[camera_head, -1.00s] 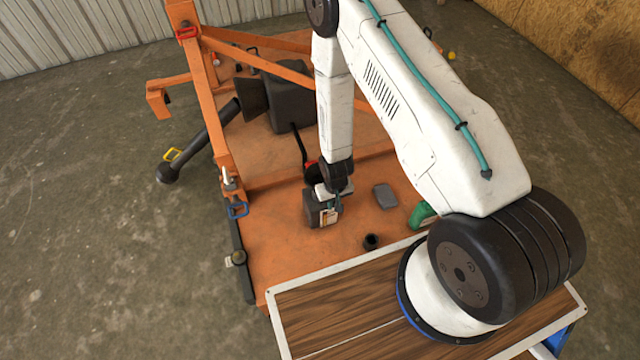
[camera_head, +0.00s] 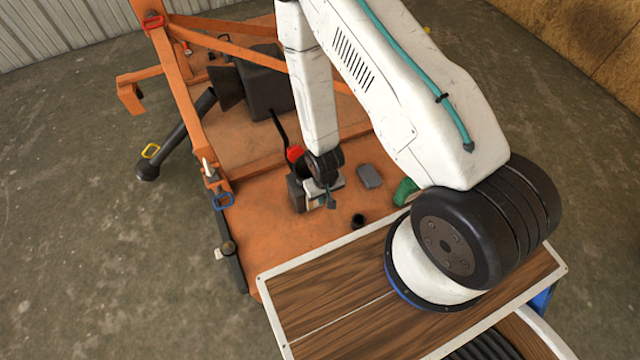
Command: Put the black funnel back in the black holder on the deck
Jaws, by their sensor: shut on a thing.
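My gripper (camera_head: 329,194) is over the front part of the orange deck, its pale body partly in front of a dark box. It is shut on a small dark piece (camera_head: 332,204) that shows just below it. This looks like the black funnel, but it is too small to make out its shape. A short black open cup, which looks like the black holder (camera_head: 357,221), stands upright on the deck to the right of and below my gripper in the picture. The held piece and the holder are apart.
The dark box (camera_head: 297,192) stands close at the gripper's left. A red thing (camera_head: 295,154) is behind it. A grey block (camera_head: 369,176) and a green thing (camera_head: 404,191) lie to the right. Orange frame bars (camera_head: 192,105) rise at the left. The deck (camera_head: 268,225) at front left is clear.

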